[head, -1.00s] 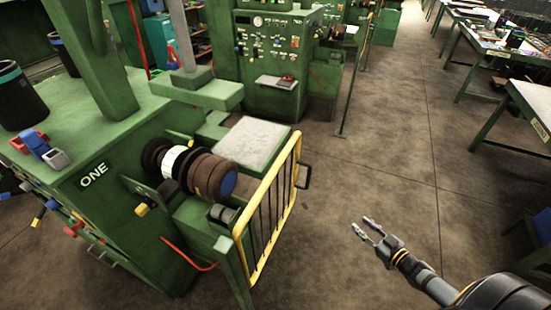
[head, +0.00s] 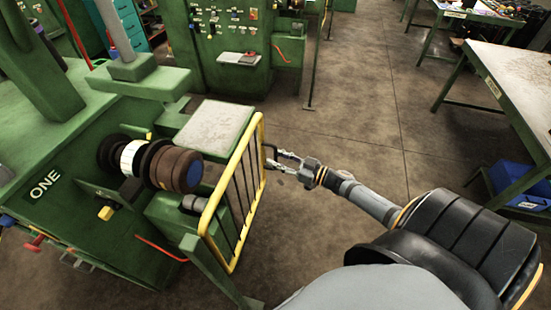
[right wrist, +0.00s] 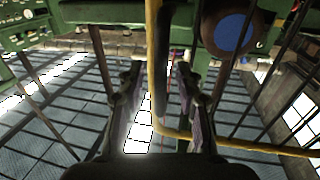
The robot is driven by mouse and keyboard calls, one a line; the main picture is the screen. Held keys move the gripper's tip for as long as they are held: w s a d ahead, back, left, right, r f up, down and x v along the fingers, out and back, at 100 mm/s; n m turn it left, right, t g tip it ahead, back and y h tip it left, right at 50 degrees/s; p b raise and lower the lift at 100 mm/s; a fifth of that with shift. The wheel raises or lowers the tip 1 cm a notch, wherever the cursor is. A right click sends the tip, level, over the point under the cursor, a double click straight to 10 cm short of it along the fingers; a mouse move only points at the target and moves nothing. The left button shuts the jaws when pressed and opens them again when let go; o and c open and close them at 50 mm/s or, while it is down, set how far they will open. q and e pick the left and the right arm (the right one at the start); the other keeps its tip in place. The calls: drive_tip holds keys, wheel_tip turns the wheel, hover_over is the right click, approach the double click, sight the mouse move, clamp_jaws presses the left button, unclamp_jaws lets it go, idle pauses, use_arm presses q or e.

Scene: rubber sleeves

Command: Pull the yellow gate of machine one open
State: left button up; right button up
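Machine one (head: 75,165) is the green machine at left in the head view, marked ONE. Its yellow-framed gate (head: 232,163) with dark bars stands upright along the machine's right side. A small black handle (head: 270,152) sticks out from the gate's far upright. My right gripper (head: 279,160) is at this handle, fingers pointing left toward the gate. In the right wrist view its two fingers (right wrist: 155,85) are apart, with the gate's yellow upright (right wrist: 154,50) seen beyond the gap. I cannot tell whether they touch the handle. My left gripper is not in view.
Behind the gate is a dark roller with a blue end (head: 187,172) and a pale-topped block (head: 214,128). Another green machine (head: 225,45) stands at the back. A workbench (head: 515,80) and a blue bin (head: 515,180) are at right. The floor between is clear.

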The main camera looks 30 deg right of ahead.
drive_tip(key=shift+w+a, duration=0.35)
clamp_jaws()
